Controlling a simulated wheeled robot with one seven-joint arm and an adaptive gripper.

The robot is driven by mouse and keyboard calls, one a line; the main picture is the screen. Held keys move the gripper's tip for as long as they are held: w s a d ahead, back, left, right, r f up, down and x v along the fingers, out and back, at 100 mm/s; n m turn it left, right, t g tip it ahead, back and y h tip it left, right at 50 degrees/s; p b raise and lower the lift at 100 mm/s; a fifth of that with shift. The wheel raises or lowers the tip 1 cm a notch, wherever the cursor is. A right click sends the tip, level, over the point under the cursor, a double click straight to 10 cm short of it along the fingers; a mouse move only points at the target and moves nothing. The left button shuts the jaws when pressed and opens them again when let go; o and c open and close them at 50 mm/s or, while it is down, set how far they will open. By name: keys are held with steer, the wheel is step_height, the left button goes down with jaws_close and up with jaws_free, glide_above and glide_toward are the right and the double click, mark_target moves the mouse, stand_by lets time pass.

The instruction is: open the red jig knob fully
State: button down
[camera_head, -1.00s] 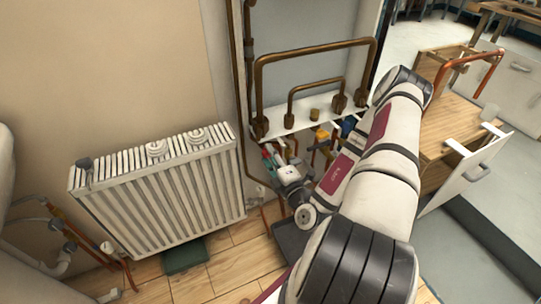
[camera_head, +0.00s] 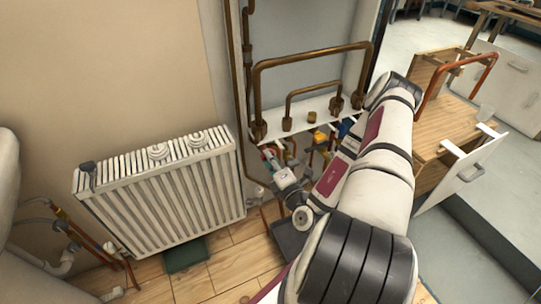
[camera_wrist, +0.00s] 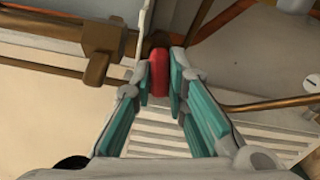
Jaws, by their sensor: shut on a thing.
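The red knob (camera_wrist: 159,74) shows in the wrist view, upright and narrow, between the two teal finger pads of my gripper (camera_wrist: 161,85). My gripper is shut on it, with the pads on its left and right sides. A brown copper fitting sits just behind the knob's top. In the head view, my gripper (camera_head: 270,158) is at the pipework under the white shelf, left of my arm. The knob cannot be made out clearly there.
A brass valve and copper pipe (camera_wrist: 90,50) lie left of the knob. In the head view, a white radiator (camera_head: 165,195) stands to the left, a white shelf (camera_head: 300,122) with copper pipes is above, and a wooden cabinet (camera_head: 455,120) is at right.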

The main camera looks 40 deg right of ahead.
steer(key=shift+w+r+n+p, duration=0.1)
steer(key=shift+n+p, duration=2.35)
steer(key=shift+n, duration=1.4)
steer(key=shift+w+n+p, duration=0.1)
steer(key=shift+n+p, duration=2.35)
steer(key=shift+n, duration=1.4)
steer(key=c, duration=1.6)
jaws_free()
steer(key=shift+s, duration=0.1)
steer(key=v, duration=1.2)
